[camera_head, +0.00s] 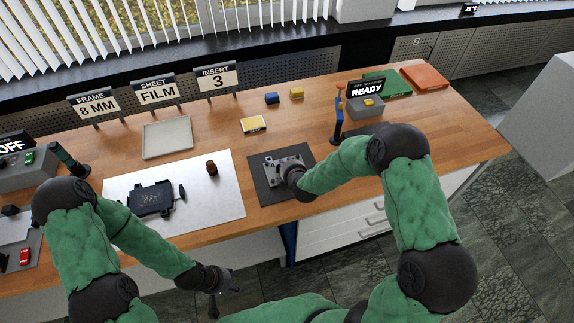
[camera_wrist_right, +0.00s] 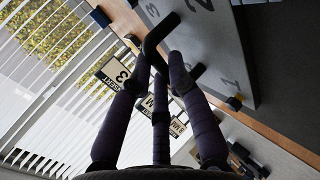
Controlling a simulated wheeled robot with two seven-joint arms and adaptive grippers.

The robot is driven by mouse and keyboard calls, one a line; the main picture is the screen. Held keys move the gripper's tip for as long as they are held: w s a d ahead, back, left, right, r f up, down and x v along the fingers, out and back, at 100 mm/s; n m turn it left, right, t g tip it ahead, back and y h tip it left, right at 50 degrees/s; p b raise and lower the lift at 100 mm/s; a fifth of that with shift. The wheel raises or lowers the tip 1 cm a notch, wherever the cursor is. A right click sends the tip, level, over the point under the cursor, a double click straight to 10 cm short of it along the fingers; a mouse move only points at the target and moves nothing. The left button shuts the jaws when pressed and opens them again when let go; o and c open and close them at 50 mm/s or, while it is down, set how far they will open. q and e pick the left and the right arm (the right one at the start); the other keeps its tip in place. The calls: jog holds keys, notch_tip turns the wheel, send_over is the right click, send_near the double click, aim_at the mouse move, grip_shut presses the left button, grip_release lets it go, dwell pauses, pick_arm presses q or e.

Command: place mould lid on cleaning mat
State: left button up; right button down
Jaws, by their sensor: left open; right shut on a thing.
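The mould lid (camera_head: 287,163), a grey plate with markings, is at the dark mat (camera_head: 264,193) in the middle of the bench. My right gripper (camera_head: 291,175) comes down over it, shut on its handle. In the right wrist view, the fingers (camera_wrist_right: 157,65) close around a black bar handle (camera_wrist_right: 160,33) beside the numbered grey plate (camera_wrist_right: 205,42). I cannot tell whether the lid touches the mat. A pale mat (camera_head: 225,198) lies to the left; no label shows which is the cleaning mat. My left gripper (camera_head: 218,288) is open and empty, in front of the bench edge.
A black mould part (camera_head: 150,199) and a small brown knob (camera_head: 212,168) are on the pale mat. A grey tray (camera_head: 168,138) stands behind. A lever device (camera_head: 338,125) and READY box (camera_head: 364,106) stand to the right.

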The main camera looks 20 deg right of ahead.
jog(key=shift+r, duration=0.2)
jog(key=shift+f, duration=0.2)
jog(key=c, duration=1.2)
grip_release()
jog(key=shift+r, duration=0.15)
jog(key=shift+s+r, duration=0.2)
jog(key=shift+s, duration=0.05)
jog(key=p+v, duration=0.2)
jog(key=v, duration=0.9)
jog(key=shift+s, duration=0.2)
